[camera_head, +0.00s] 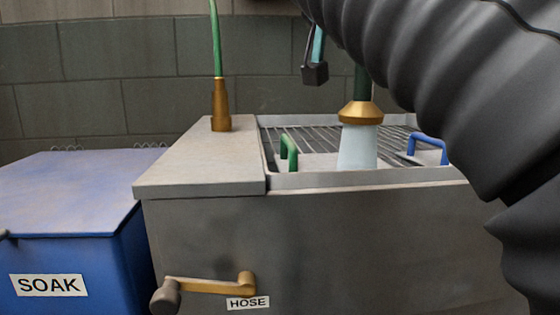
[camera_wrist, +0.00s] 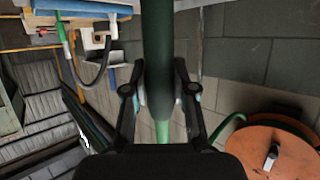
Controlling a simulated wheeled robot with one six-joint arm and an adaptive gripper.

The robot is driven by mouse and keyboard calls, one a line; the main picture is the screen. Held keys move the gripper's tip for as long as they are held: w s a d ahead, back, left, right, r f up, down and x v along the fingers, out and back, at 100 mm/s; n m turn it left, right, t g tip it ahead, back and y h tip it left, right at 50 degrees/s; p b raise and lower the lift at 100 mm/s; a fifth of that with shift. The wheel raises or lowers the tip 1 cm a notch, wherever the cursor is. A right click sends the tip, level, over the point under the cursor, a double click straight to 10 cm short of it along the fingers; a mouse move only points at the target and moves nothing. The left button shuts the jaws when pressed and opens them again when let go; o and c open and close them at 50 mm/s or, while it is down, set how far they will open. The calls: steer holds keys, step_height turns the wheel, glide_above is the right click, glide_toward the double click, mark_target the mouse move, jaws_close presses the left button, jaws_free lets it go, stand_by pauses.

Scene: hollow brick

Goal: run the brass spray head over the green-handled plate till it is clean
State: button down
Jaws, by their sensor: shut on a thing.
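The brass spray head (camera_head: 360,112) points down over the sink rack, with a pale blue cone of spray (camera_head: 358,150) below it. The green-handled plate shows by its green handle (camera_head: 289,147) at the rack's left. The spray comes down to the right of this handle; I cannot tell how much of the plate it covers or whether dirt is left. My gripper (camera_wrist: 158,85) is shut on the dark green wand (camera_wrist: 158,35) in the wrist view. In the head view a dark finger (camera_head: 315,73) shows above the rack; my black arm hides the rest.
A blue-handled plate (camera_head: 428,146) lies at the rack's right. A brass hose base (camera_head: 220,108) stands on the grey ledge. A brass lever (camera_head: 215,286) by the HOSE label points left. A blue SOAK bin (camera_head: 75,215) stands at left. An orange round object (camera_wrist: 285,150) shows in the wrist view.

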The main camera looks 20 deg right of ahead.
steer(key=shift+w+a, duration=0.1)
steer(key=shift+a, duration=0.45)
steer(key=shift+a, duration=0.1)
steer(key=shift+w+a, duration=0.15)
steer(key=shift+a, duration=0.85)
steer(key=shift+w, duration=0.1)
steer(key=w+d+p, duration=0.3)
steer(key=w+p, duration=0.2)
steer(key=w, duration=1)
steer(key=shift+w+d, duration=0.15)
steer(key=shift+w, duration=0.15)
stand_by(0.4)
stand_by(0.4)
